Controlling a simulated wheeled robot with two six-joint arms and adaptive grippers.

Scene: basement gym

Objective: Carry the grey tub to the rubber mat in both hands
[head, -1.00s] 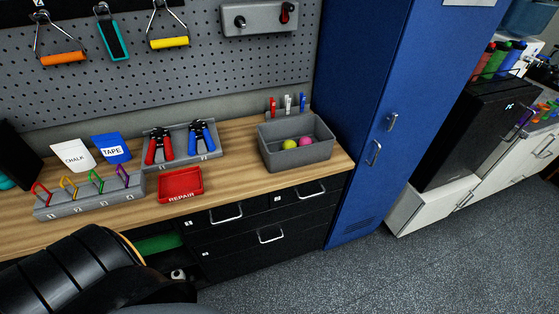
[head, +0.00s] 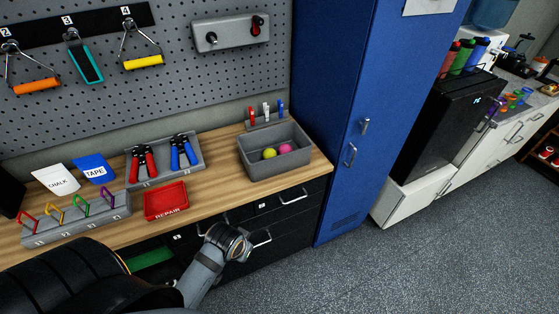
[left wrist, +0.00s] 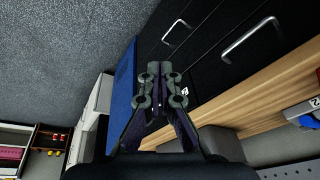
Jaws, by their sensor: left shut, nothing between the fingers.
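The grey tub (head: 275,163) stands upright on the wooden worktop near its right end, with a yellow ball (head: 269,153) and a pink ball (head: 285,148) in it. My left gripper (left wrist: 160,86) is shut and empty in that view, over the black drawer fronts beside the worktop's edge, apart from the tub. In the head view part of my arm shows in front of the drawers; fingers cannot be made out. My right gripper and the rubber mat are not seen.
A red REPAIR tray (head: 166,201), a rack of hand grips (head: 165,168) and a carabiner rack (head: 75,218) stand left of the tub. A pen holder (head: 265,119) is behind it. A blue locker (head: 345,120) stands close on its right. The floor (head: 430,255) at right is clear.

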